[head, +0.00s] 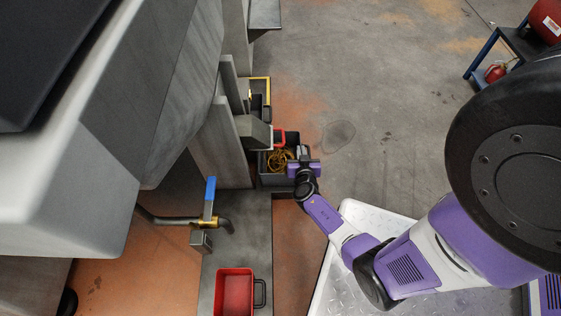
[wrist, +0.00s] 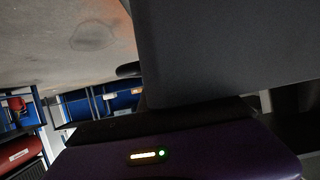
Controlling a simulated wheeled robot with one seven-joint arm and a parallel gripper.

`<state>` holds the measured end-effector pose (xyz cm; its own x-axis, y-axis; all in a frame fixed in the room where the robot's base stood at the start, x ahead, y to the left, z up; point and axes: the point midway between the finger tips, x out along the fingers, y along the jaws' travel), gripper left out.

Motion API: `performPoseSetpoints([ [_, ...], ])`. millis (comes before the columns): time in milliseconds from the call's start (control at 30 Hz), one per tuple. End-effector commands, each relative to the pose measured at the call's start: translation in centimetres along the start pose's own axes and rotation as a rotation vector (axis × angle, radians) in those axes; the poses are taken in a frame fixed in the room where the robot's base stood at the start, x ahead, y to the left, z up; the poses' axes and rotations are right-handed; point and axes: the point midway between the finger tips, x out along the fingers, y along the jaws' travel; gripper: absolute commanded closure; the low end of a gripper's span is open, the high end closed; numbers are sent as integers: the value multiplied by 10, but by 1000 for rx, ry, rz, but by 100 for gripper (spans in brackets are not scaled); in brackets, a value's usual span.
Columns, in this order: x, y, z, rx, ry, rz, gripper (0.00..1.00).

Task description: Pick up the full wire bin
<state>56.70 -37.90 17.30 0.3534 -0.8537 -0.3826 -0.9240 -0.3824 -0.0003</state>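The wire bin (head: 272,181) is a dark grey box on the floor beside the machine in the head view, with coiled yellow wire (head: 280,160) inside. My purple gripper (head: 297,170) is at the bin's right side, overlapping its rim in the picture. In the wrist view a large plain dark grey surface (wrist: 230,50), probably the bin's wall, fills the upper right, very close to the camera. My gripper's purple body shows along the bottom. Its fingers are mostly hidden, so I cannot tell whether they are open or shut, or whether they touch the bin.
A grey chute with a red handle (head: 279,138) overhangs the bin's far side. A red bin (head: 233,292) with a black handle stands at the lower front. A blue-handled tap (head: 210,195) juts out at left. Open concrete floor (head: 370,110) lies beyond and to the right.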

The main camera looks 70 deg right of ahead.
Motion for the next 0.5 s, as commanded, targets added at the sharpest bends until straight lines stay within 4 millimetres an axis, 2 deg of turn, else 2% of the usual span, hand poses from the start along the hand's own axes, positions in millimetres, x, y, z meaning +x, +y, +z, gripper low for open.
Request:
performPoseSetpoints([
  [500,0,0,-3,0,4,1,100],
])
